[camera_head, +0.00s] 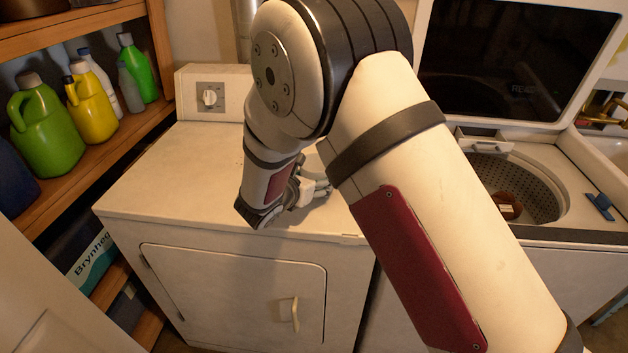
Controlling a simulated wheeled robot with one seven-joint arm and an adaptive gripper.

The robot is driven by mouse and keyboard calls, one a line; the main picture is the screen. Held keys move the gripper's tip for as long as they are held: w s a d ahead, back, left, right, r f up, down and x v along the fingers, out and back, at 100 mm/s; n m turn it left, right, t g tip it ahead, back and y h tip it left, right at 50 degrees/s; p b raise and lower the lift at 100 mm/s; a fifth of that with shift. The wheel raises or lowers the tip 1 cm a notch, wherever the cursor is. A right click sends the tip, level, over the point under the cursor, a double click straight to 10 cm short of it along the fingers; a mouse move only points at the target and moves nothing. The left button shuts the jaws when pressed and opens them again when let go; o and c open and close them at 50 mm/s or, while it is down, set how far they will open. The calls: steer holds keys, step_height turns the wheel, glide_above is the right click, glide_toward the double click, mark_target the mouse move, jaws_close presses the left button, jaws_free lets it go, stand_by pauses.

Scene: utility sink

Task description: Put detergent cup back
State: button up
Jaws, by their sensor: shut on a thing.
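My gripper (308,190) is low over the white dryer top (165,185), near its front edge and left of my large upper arm link. It is shut on a small pale thing (317,186), which is mostly hidden by the gripper and my arm. I cannot tell for certain whether this is the detergent cup. No other detergent cup shows clearly. The washer (575,215) is at the right with its lid up and its drum (530,181) open.
Green and yellow detergent bottles (93,105) stand on the wooden shelf (120,135) at left. A brown thing (507,205) lies in the drum. A blue clip-like thing (600,204) is on the washer's right rim. The dryer top's left side is clear.

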steer(key=shift+f, duration=0.35)
steer(key=shift+f, duration=0.1)
steer(key=o, duration=1.2)
steer(key=shift+f, duration=0.1)
